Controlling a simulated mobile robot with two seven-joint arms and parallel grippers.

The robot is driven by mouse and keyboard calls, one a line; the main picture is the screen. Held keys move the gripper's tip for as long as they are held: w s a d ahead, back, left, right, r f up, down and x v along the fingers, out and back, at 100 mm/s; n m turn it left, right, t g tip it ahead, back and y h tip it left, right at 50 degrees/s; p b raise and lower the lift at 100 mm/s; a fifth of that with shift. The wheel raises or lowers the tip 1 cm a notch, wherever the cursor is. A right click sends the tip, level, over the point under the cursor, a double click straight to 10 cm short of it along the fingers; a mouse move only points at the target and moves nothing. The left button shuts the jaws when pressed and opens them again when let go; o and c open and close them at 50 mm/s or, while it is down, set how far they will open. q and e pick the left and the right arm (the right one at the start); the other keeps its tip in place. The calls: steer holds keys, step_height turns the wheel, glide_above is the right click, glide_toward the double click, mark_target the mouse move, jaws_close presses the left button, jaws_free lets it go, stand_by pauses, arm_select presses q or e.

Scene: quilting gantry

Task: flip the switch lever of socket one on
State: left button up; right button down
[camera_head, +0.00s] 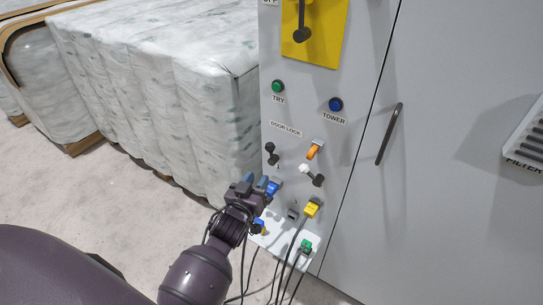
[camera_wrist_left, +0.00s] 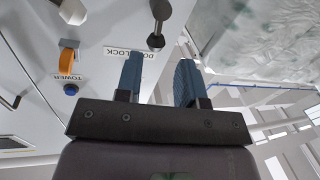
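A black switch lever (camera_head: 271,153) with a round knob stands on the grey panel below the DOOR LOCK label; a small mark beside it is too small to read. It also shows in the left wrist view (camera_wrist_left: 157,25), just beyond the fingertips. To its right is a white lever (camera_head: 305,169), with a black-knobbed lever (camera_head: 318,181) beside it. My left gripper (camera_head: 262,182) is open and empty, below the black lever, close to a blue plug (camera_head: 258,226). Its blue-padded fingers stand apart in the left wrist view (camera_wrist_left: 160,66). My right gripper is not in view.
An orange lever (camera_head: 315,150), a green button (camera_head: 278,86) and a blue button (camera_head: 336,104) are on the panel. A yellow plug (camera_head: 312,208) and a green plug (camera_head: 306,246) trail cables below. Wrapped bales (camera_head: 160,90) stand left; a door handle (camera_head: 389,134) sticks out right.

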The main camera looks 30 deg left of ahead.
mark_target(271, 157)
arm_select(q)
steer(key=w, duration=0.3)
steer(key=w+b, duration=0.1)
steer(key=w, duration=0.3)
steer(key=w+a, duration=0.1)
steer(key=w, duration=0.2)
steer(key=shift+w+b, duration=0.3)
steer(key=shift+w, duration=0.05)
steer(key=shift+r, duration=0.1)
jaws_close()
